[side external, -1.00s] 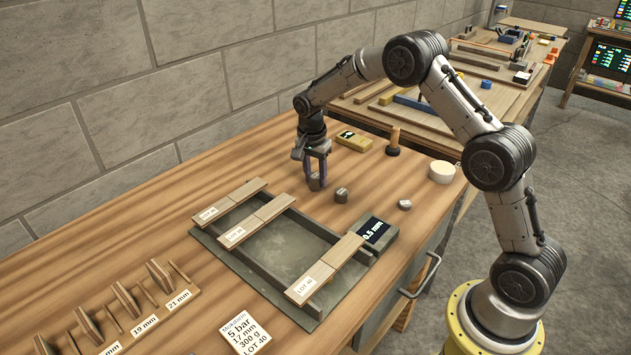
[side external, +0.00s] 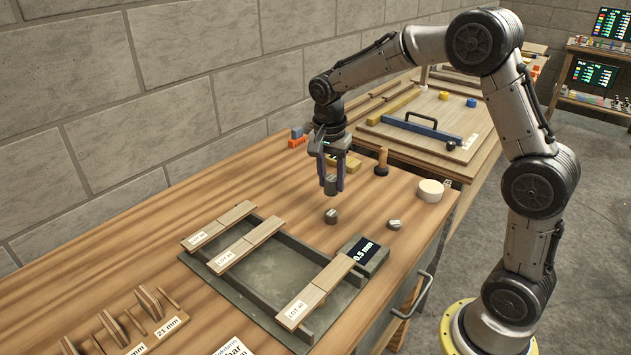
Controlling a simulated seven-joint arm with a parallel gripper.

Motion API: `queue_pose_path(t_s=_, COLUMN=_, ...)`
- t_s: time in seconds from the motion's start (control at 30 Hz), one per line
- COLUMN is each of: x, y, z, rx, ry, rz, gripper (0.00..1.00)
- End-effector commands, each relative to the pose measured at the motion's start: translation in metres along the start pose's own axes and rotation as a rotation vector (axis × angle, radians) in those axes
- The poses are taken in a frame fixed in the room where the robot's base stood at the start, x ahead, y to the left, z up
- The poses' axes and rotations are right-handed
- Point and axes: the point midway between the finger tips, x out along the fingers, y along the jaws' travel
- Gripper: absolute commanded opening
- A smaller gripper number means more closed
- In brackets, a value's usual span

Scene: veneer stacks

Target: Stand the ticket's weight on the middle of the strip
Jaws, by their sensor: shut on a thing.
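My gripper (side external: 333,184) is shut on a grey cylindrical weight (side external: 331,187) and holds it upright above the bench, behind the frame. Two more grey weights stay on the bench: one (side external: 331,216) appears just below the held one, a smaller one (side external: 394,224) to the right. Wooden strips lie across the grey metal frame (side external: 268,312): two at the left (side external: 218,228) (side external: 245,245) and one at the right (side external: 318,289), whose label seems to read LOT 40. No weight stands on them. The ticket (side external: 230,349) is cut off by the bottom edge.
A gauge block (side external: 364,252) reading 0.5 mm touches the right strip's far end. A wooden-handled tool (side external: 381,163) and a white round pot (side external: 430,190) stand right of my gripper. Racked plates (side external: 148,304) are at the front left.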

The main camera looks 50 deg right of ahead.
Motion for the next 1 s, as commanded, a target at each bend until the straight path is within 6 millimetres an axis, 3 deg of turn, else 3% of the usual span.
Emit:
queue_pose_path(t_s=0.13, x=-0.012, y=0.021, z=0.007, rx=0.000, ry=0.001, rz=-0.003, gripper=0.00)
queue_pose_path(t_s=0.37, x=-0.020, y=0.037, z=0.013, rx=0.019, ry=0.001, rz=0.000, gripper=0.00)
queue_pose_path(t_s=0.57, x=-0.017, y=0.063, z=0.023, rx=0.165, ry=0.000, rz=0.020, gripper=0.00)
queue_pose_path(t_s=0.77, x=-0.043, y=0.110, z=0.075, rx=0.281, ry=0.000, rz=0.027, gripper=0.00)
queue_pose_path(t_s=1.0, x=-0.076, y=0.176, z=0.140, rx=0.250, ry=-0.001, rz=0.022, gripper=0.00)
